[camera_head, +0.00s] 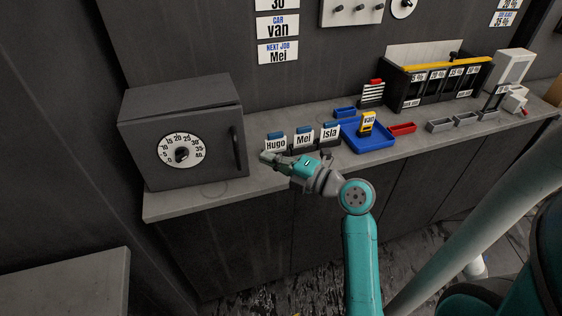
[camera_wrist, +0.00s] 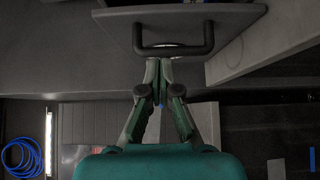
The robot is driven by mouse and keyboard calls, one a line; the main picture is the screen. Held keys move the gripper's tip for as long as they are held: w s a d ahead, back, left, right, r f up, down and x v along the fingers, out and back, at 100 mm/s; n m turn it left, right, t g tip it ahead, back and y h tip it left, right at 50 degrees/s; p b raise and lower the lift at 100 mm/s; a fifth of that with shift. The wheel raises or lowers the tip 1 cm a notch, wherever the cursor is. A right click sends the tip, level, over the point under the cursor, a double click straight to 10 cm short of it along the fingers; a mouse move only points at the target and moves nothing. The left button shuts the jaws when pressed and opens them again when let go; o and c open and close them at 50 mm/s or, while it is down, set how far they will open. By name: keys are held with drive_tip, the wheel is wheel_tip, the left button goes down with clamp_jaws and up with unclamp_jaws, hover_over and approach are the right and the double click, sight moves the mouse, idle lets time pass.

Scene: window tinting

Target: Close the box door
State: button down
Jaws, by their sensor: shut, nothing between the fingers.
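The dark grey box (camera_head: 185,95) stands at the left end of the counter. Its door (camera_head: 215,165) faces front, with a white numbered dial (camera_head: 181,151) and a dark bar handle (camera_head: 235,151) near its right edge. The door looks flush or nearly flush with the box; a small gap cannot be ruled out. My gripper (camera_head: 268,157) is to the right of the door, pointing left. In the wrist view the handle (camera_wrist: 173,50) and door edge lie just beyond my gripper's fingertips (camera_wrist: 158,66), which are together and empty. Whether they touch the handle is unclear.
Name cards (camera_head: 303,138) stand on the counter just behind my gripper. A blue tray (camera_head: 368,148) with a yellow tagged item, a red bin (camera_head: 402,129) and grey bins are further right. The counter front (camera_head: 190,205) before the box is clear.

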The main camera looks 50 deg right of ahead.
sight(240, 138)
drive_tip(key=shift+w+d, duration=0.3)
drive_tip(key=shift+w, duration=0.95)
drive_tip(key=shift+w+d, duration=0.35)
drive_tip(key=shift+w, duration=0.9)
drive_tip(key=shift+w+d, duration=0.3)
drive_tip(key=shift+w, duration=0.95)
drive_tip(key=shift+w+d, duration=1.1)
drive_tip(key=shift+w, duration=0.15)
drive_tip(key=shift+r, duration=0.1)
drive_tip(key=shift+a, duration=0.1)
